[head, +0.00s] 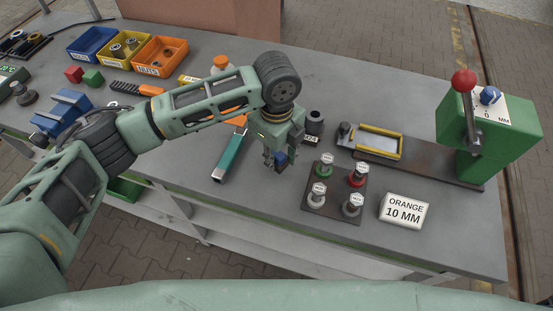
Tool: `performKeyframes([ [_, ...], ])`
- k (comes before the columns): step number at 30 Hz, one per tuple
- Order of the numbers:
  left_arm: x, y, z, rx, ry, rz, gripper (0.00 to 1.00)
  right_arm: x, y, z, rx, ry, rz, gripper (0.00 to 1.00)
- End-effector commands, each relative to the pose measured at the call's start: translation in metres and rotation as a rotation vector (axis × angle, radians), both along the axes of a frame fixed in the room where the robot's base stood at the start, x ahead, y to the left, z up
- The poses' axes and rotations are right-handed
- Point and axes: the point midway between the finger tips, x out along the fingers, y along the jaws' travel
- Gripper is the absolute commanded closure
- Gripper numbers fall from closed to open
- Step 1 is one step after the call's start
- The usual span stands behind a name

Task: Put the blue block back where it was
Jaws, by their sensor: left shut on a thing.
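My left gripper (274,162) reaches in from the left and points down over the middle of the grey workbench. It is shut on the small blue block (281,158), which is largely hidden between its fingers. I cannot tell whether the block touches the bench top. A red block (74,74) and a green block (93,78) sit side by side at the far left of the bench. My right gripper is not in view.
A green lever press (487,125) is at the right. Blue, yellow and orange bins (160,55) stand at the back left. A teal-handled tool (230,156) lies left of the gripper.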

Motion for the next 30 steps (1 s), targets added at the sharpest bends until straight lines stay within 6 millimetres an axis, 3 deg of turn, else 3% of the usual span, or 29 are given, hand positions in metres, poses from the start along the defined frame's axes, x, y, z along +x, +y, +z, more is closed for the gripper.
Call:
performKeyframes([
  [6,-0.001,0.0,-0.028,0.003,0.002,0.001,0.97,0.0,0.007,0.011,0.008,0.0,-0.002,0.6],
  [18,-0.001,0.0,-0.034,0.001,0.0,0.0,0.97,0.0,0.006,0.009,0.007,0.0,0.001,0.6],
  [19,-0.001,0.0,-0.033,0.001,0.0,0.0,0.7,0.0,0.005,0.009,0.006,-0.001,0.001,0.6],
  [24,-0.001,0.0,-0.033,0.001,0.0,0.0,0.55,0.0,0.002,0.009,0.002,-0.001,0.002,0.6],
  [30,-0.001,0.0,-0.033,0.001,0.0,0.0,0.53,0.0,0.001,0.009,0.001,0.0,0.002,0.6],
])
